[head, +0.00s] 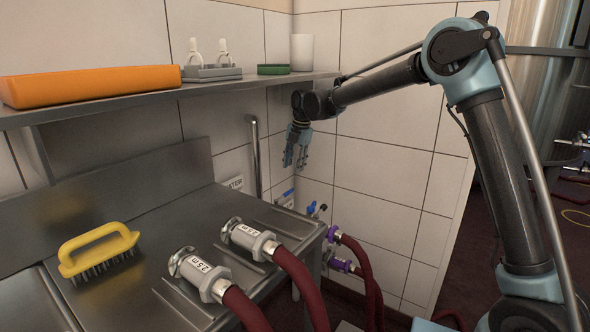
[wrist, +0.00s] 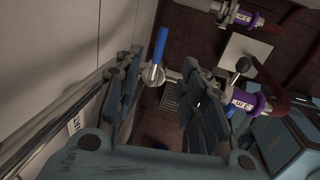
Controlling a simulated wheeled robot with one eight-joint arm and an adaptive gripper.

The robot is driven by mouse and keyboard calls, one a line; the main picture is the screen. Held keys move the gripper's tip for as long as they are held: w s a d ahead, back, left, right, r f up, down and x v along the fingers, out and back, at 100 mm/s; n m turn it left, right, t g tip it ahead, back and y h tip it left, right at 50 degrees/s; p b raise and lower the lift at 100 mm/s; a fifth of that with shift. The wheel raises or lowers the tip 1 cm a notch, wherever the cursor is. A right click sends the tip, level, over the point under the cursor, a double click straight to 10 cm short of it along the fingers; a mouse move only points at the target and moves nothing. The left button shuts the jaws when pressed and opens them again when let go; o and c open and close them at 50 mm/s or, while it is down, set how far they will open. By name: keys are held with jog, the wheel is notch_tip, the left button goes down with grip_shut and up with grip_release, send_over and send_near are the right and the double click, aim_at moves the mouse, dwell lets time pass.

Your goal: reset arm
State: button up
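My arm reaches from the right side of the head view toward the tiled corner. My gripper (head: 297,150) hangs pointing down below the shelf, in front of the wall, clear of the bench. In the wrist view my gripper (wrist: 158,100) has its two fingers well apart, with nothing held between them. A blue-handled valve (wrist: 159,58) shows beyond and between the fingers, apart from them.
A steel shelf (head: 150,95) holds an orange block (head: 90,86), a small rack and a white cup (head: 302,52). The steel bench holds a yellow brush (head: 98,250) and two hose couplings (head: 200,273). Purple-collared hoses (head: 340,264) stand below my gripper.

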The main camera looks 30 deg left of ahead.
dwell(0.4)
jog(key=w+d+r+m, duration=0.3)
jog(key=d+m, duration=0.1)
jog(key=d, duration=0.7)
jog(key=w+d+r+m, duration=0.3)
jog(key=d+m, duration=0.1)
jog(key=d, duration=0.7)
jog(key=s+d+r+m+t, duration=0.15)
jog(key=d+m, duration=0.55)
jog(key=d, duration=1.3)
jog(key=s+d+f+m+h, duration=0.1)
jog(key=s+d+f+m, duration=0.1)
jog(key=s+d+m, duration=0.5)
jog(key=s+d+f+m, duration=0.2)
jog(key=s+d, duration=0.1)
jog(key=d, duration=0.8)
jog(key=s+d+f+m+h, duration=0.1)
jog(key=s+d+f+m, duration=0.9)
jog(key=s+d+f, duration=0.2)
jog(key=shift+s+m, duration=0.4)
jog(key=shift+s, duration=0.75)
jog(key=shift+f+t, duration=0.1)
jog(key=shift+t, duration=0.15)
